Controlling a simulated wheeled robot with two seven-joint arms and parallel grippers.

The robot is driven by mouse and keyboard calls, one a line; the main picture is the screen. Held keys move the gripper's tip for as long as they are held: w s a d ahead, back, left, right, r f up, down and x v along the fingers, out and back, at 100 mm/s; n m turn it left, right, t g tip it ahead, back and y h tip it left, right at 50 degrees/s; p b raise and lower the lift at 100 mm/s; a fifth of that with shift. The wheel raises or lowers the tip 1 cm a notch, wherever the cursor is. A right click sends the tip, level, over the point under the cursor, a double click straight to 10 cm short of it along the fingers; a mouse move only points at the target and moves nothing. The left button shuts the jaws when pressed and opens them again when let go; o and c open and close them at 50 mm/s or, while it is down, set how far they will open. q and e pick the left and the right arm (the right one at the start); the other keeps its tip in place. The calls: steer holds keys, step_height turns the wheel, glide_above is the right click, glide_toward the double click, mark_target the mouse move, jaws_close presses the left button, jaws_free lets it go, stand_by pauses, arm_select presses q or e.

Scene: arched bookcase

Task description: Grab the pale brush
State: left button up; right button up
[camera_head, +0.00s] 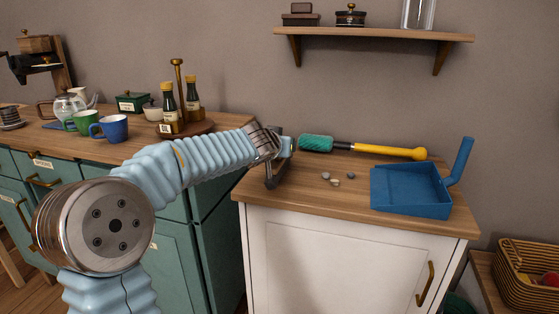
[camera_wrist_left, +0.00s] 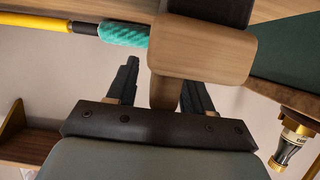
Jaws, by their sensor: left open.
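A pale wooden brush (camera_wrist_left: 205,50) with a broad block head and a dark part above it fills the upper middle of the left wrist view. Its short handle (camera_wrist_left: 163,92) lies between the two dark fingers of my left gripper (camera_wrist_left: 160,78), closer to the right finger. The fingers are open and not closed on it. In the head view my left gripper (camera_head: 275,170) is at the left edge of the white cabinet's top, and the arm and gripper largely hide the pale brush there. My right gripper is in neither view.
A teal-headed brush (camera_head: 316,143) with a yellow handle, small pebble-like bits (camera_head: 335,181) and a blue dustpan (camera_head: 411,190) lie on the wooden top (camera_head: 300,200). Dark bottles (camera_head: 169,112) and mugs (camera_head: 112,127) stand on the left counter. A shelf (camera_head: 375,34) hangs above.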

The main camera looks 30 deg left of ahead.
arm_select(q)
steer(key=shift+c, duration=0.3)
jaws_close()
steer(key=shift+r, duration=0.5)
steer(key=r, duration=0.1)
steer(key=r+p, duration=0.1)
steer(key=r, duration=0.1)
steer(key=shift+s, duration=0.25)
steer(key=s+r, duration=0.3)
steer(key=r, duration=0.1)
steer(key=shift+s+d+r+p, duration=0.15)
steer(key=shift+s+p, duration=0.15)
steer(key=shift+s, duration=0.05)
steer(key=a+b+v, duration=0.1)
steer(key=a+v, duration=0.1)
steer(key=v, duration=0.8)
steer(key=shift+s+d+r, duration=0.35)
steer(key=shift+s, duration=0.15)
